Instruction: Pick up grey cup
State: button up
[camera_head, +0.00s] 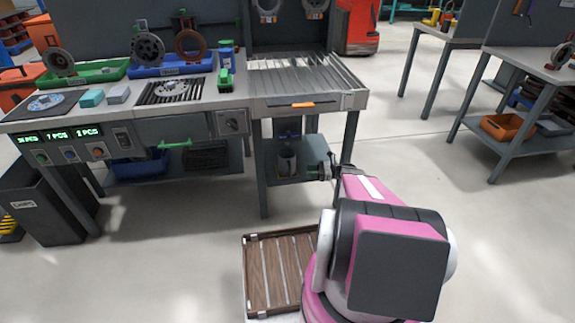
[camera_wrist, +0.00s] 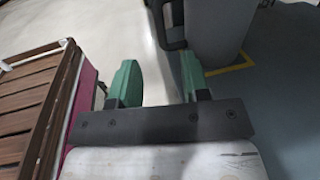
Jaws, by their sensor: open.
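My gripper (camera_head: 324,168) is in front of the workbench, just right of the container in the picture; the gap in depth is hard to tell. In the wrist view my gripper (camera_wrist: 158,66) has two green fingers spread apart with nothing between them. The container does not show in the wrist view.
The workbench (camera_head: 352,101) has legs around the shelf and a top above it. A slatted wooden surface (camera_head: 275,270) lies beside my arm and shows at the left in the wrist view (camera_wrist: 30,95). A dark bin (camera_head: 45,205) stands left.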

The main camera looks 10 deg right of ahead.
aim_at(290, 176)
jog(key=a, duration=0.3)
jog(key=w+a, duration=0.1)
jog(key=a, duration=0.3)
jog(key=w+a, duration=0.1)
jog(key=a, duration=0.2)
jog(key=shift+a+f, duration=0.1)
jog(key=shift+a, duration=0.05)
grip_shut()
